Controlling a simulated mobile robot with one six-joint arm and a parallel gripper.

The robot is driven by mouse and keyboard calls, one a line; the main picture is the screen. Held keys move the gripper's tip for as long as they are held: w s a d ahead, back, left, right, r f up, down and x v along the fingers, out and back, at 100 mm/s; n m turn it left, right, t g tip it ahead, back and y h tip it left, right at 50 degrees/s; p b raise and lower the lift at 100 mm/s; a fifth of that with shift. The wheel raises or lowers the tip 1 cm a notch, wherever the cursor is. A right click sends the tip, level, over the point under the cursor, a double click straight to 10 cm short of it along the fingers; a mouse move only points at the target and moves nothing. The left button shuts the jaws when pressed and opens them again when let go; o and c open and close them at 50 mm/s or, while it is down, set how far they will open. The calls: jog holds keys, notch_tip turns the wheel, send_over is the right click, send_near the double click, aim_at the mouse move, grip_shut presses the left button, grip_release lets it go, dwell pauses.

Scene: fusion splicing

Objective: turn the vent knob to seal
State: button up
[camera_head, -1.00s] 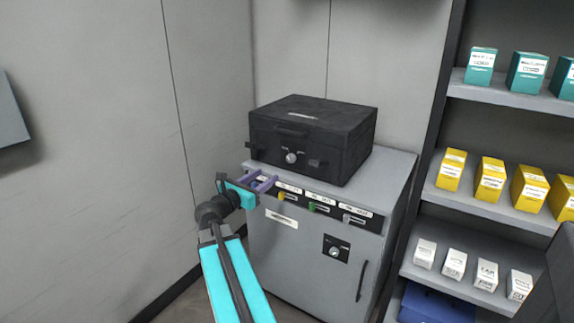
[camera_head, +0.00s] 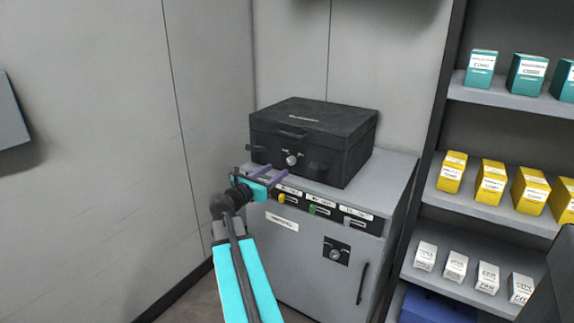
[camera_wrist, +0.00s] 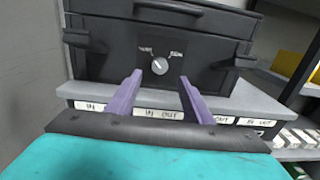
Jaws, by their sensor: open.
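The vent knob (camera_head: 291,160) is a small silver dial on the front face of a black case (camera_head: 345,124). In the wrist view the knob (camera_wrist: 160,66) sits between two small white labels, just beyond and between my fingertips. My gripper (camera_head: 273,175) has purple fingers, spread open and empty, pointing at the case front. In the wrist view the gripper (camera_wrist: 158,78) is apart from the knob. The label text is too small to read surely.
The case stands on a grey cabinet (camera_head: 300,255) with labelled coloured switches along its top front and a second dial (camera_head: 336,251) on its door. Shelves with teal, yellow and white boxes (camera_head: 491,182) stand at the right. A grey wall is close at the left.

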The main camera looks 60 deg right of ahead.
aim_at(290, 161)
jog(key=d, duration=0.9)
jog(key=shift+s, duration=0.2)
jog(key=shift+a, duration=0.1)
